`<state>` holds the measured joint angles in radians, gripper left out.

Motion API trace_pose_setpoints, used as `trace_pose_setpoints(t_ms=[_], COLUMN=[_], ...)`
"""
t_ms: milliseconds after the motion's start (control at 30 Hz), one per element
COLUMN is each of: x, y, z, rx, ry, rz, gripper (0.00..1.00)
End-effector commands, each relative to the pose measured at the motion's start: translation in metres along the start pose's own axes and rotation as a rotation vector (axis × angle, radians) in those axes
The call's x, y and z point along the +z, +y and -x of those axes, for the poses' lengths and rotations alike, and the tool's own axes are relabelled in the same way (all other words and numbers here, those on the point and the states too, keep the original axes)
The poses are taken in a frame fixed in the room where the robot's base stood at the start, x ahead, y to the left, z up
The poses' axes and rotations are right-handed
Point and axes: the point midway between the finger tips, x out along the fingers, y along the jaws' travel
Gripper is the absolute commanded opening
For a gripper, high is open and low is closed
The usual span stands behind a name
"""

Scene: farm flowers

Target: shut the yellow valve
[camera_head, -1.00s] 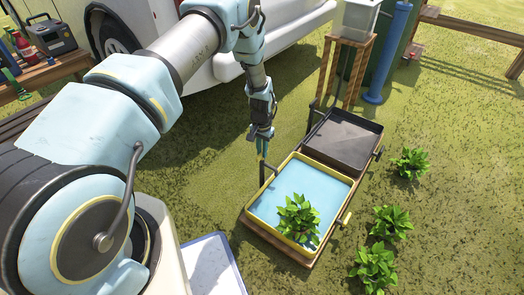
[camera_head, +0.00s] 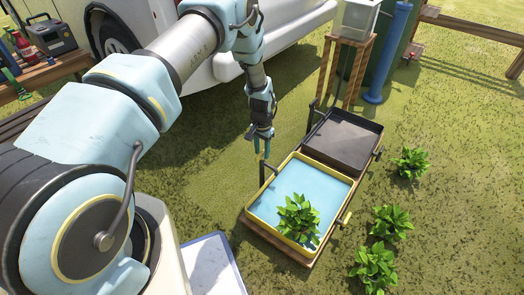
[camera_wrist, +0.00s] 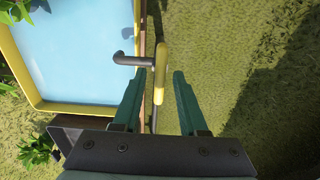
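In the wrist view a yellow valve handle (camera_wrist: 160,72) sits at a dark pipe whose bent spout (camera_wrist: 127,60) reaches over the blue water. My gripper (camera_wrist: 159,74) is open, with one green finger on each side of the handle and a visible gap to both. In the head view my gripper (camera_head: 262,150) points down above the dark pipe (camera_head: 263,173) at the left edge of the yellow-rimmed tray (camera_head: 258,221). The handle is too small to make out there.
A leafy plant (camera_head: 298,216) stands in the blue tray. A black tray (camera_head: 343,142) adjoins it behind. Another yellow fitting (camera_head: 347,217) is on the tray's right side. Several plants grow in the grass to the right. A white vehicle (camera_head: 215,68) stands behind.

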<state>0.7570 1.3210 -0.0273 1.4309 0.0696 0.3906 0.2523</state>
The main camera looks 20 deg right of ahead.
Motion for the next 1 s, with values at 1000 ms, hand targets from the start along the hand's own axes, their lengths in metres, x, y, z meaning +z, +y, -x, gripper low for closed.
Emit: trace_pose_setpoints(t_ms=[1000], x=[0.0], y=[0.0], z=[0.106], rx=[0.0], ry=[-0.001], rz=[0.001], gripper=[0.46])
